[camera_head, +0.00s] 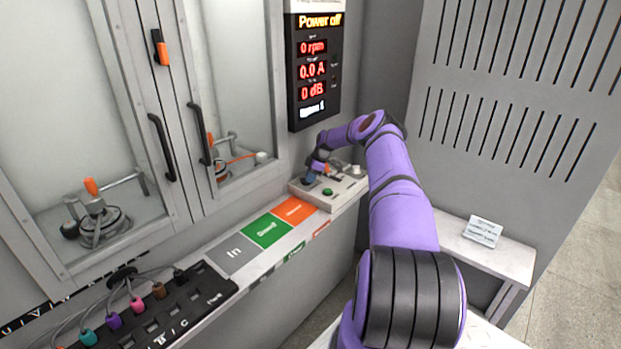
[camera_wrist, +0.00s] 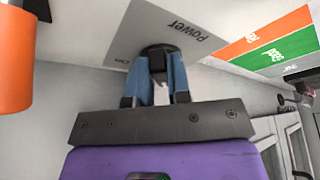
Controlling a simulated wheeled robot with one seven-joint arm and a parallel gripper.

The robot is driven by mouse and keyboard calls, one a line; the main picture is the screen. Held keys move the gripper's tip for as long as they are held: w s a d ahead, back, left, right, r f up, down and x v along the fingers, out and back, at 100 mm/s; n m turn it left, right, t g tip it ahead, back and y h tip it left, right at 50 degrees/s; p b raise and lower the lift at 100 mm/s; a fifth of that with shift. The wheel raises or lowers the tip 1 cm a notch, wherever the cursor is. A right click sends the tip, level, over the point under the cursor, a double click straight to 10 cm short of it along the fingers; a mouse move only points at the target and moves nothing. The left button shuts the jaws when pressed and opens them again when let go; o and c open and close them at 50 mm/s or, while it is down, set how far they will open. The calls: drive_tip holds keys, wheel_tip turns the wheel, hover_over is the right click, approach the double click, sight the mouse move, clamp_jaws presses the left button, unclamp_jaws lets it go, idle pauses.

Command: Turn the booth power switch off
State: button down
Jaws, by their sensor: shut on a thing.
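The booth power switch is a black knob (camera_wrist: 158,50) on a grey plate (camera_wrist: 185,25) marked "Power" in the wrist view. My gripper (camera_wrist: 159,72) has its blue fingers on either side of this knob, shut on it. In the head view my gripper (camera_head: 310,174) reaches down to the left end of the control box (camera_head: 342,197), and the knob is hidden there. The display (camera_head: 317,70) on the booth wall reads "Power off", with 0 rpm, 0.0 A and 0 dB.
A green button (camera_head: 327,191) sits on the box near my gripper. An orange part (camera_wrist: 14,62) fills the wrist view's left edge. Grey, green (camera_head: 267,231) and orange labelled areas lie on the ledge. Glass booth doors with black handles (camera_head: 162,147) stand at left.

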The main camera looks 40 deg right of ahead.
drive_tip(key=shift+d+n, duration=0.1)
drive_tip(key=shift+n, duration=0.2)
idle(0.4)
drive_tip(key=c, duration=1.1)
unclamp_jaws()
drive_tip(key=shift+o, duration=0.2)
drive_tip(key=shift+r, duration=0.1)
drive_tip(key=v, duration=1)
drive_tip(key=shift+d+r, duration=0.15)
drive_tip(key=shift+r, duration=0.15)
